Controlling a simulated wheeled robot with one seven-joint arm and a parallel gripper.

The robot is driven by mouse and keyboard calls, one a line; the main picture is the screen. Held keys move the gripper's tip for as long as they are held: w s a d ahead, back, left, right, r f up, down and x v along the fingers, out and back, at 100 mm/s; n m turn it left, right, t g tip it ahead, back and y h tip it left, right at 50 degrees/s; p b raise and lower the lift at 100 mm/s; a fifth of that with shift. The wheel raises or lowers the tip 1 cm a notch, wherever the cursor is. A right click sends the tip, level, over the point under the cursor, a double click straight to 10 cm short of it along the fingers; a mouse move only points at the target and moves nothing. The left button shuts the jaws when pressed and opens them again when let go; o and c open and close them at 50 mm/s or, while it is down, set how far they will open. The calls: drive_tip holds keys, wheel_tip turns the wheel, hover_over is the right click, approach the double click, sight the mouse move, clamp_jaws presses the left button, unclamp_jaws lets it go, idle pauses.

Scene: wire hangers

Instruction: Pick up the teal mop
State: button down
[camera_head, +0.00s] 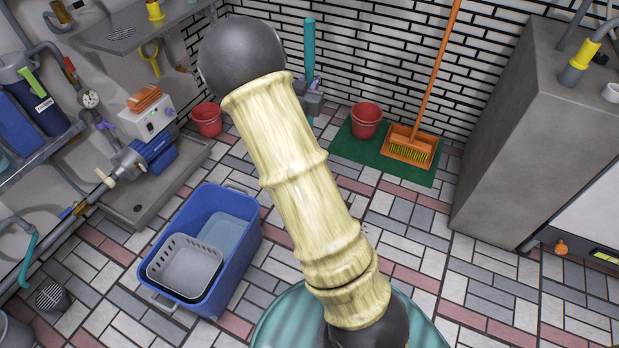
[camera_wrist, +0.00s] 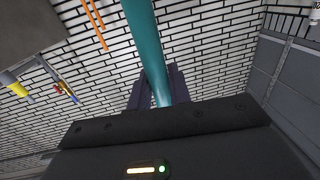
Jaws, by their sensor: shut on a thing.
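The teal mop (camera_head: 309,45) stands about upright against the white brick wall in the head view. Only its handle shows; its lower end is hidden behind my arm. My gripper (camera_head: 313,99) is around the handle, below its top. In the wrist view the teal handle (camera_wrist: 147,40) runs down between the two dark fingers of my gripper (camera_wrist: 159,84), which are shut on it.
A green mat (camera_head: 345,155) holds a red bucket (camera_head: 366,120) and an orange broom (camera_head: 408,146). Another red bucket (camera_head: 207,119) stands left. A blue tub (camera_head: 240,240) with a grey basket is front left. A grey cabinet (camera_head: 500,140) stands right. Tiled floor between is clear.

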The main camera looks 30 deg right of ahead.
sight(307, 48)
drive_tip(key=shift+r, duration=0.2)
wheel_tip(307, 48, up, 10)
drive_tip(key=p, duration=0.3)
drive_tip(key=shift+f, duration=0.1)
drive_tip(key=shift+a+p, duration=0.1)
drive_tip(key=shift+p, duration=0.25)
